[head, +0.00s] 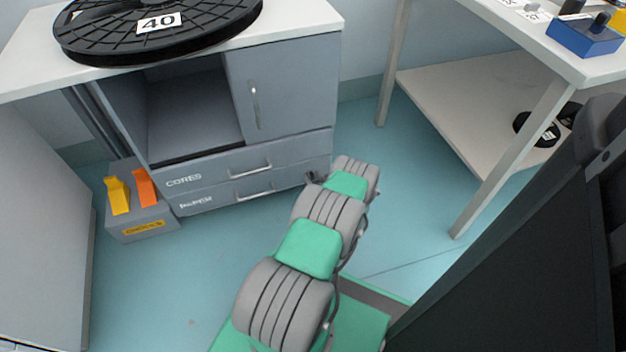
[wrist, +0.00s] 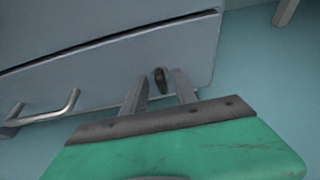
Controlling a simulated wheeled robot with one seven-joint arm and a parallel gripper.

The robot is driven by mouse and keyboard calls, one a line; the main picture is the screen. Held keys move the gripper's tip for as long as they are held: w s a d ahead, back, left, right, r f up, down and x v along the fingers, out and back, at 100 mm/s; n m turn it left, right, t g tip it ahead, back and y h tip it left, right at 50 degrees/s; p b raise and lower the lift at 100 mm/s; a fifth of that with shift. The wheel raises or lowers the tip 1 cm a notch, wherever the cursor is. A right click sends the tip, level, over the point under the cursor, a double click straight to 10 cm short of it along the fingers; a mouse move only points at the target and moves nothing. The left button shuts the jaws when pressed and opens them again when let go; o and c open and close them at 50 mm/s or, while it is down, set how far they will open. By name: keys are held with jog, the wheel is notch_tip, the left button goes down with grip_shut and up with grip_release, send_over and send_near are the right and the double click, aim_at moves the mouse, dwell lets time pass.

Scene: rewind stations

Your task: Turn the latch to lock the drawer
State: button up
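The grey cabinet has two drawers, the upper one labelled CORES (head: 215,172) and a lower one (head: 220,198) with a bar handle. In the wrist view the latch (wrist: 160,80), a small dark knob, sits on the right part of a drawer front (wrist: 100,78). My gripper (wrist: 158,82) is open, with one finger on each side of the latch. I cannot tell whether the fingers touch it. In the head view my gripper (head: 313,177) is at the lower right of the cabinet, mostly hidden by my arm, and the latch is hidden. Both drawers look closed.
A large black reel marked 40 (head: 160,25) lies on the cabinet top. A grey box (head: 143,222) with yellow and orange pieces stands on the floor at left. A white table (head: 490,110) with a lower shelf stands at right.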

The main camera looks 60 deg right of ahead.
jog(key=shift+c, duration=0.2)
grip_shut()
jog(key=shift+n, duration=0.3)
jog(key=shift+w+a+f+n+g+h+b, duration=0.1)
jog(key=shift+w+n+g+h+b, duration=0.1)
jog(key=shift+n+g+h+b, duration=0.65)
jog(key=n+h+b, duration=0.1)
jog(key=n, duration=0.1)
jog(key=n+h+b, duration=0.1)
jog(key=n, duration=0.1)
jog(key=shift+w+a+f+g+b, duration=0.1)
jog(key=shift+a+f+g+b, duration=0.05)
jog(key=shift+g+b, duration=0.15)
jog(key=n+h, duration=0.1)
jog(key=n, duration=0.1)
jog(key=shift+n+h+b, duration=0.25)
jog(key=shift+n+b, duration=0.1)
jog(key=n+h, duration=0.2)
jog(key=n, duration=0.2)
jog(key=shift+f, duration=0.2)
jog(key=shift+n, duration=0.3)
